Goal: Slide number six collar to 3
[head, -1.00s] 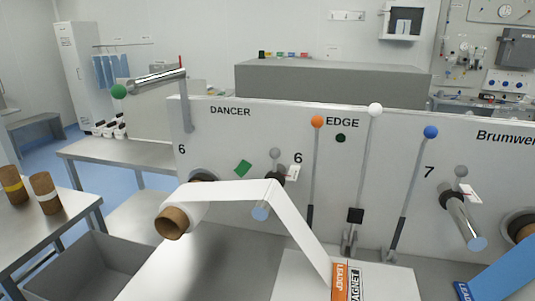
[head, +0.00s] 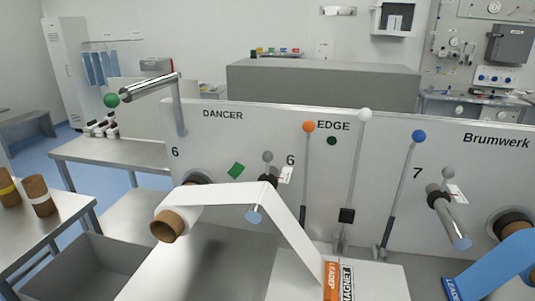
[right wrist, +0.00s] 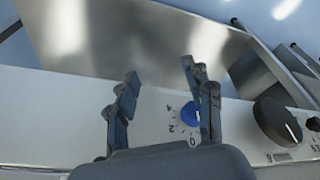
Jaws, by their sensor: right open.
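In the head view, the number 6 roller (head: 254,215) sticks out from the white machine panel under the white web. Its dark collar (head: 268,180) sits near the panel, with a grey ball knob (head: 267,157) above it and a small white scale tag with a red mark (head: 286,175) to its right. The tag's figures are too small to read. My right gripper (right wrist: 160,78) shows only in the right wrist view. It is open and empty, over a panel with a blue knob (right wrist: 190,113) and a printed scale 0, 2, 4. My left gripper is in neither view.
Orange, white and blue ball-topped levers (head: 309,127) stand right of roller 6. A similar collar and roller (head: 450,220) sit at number 7. White web runs from a brown core (head: 167,228) to the splice table. A black knob (right wrist: 277,118) is right in the wrist view.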

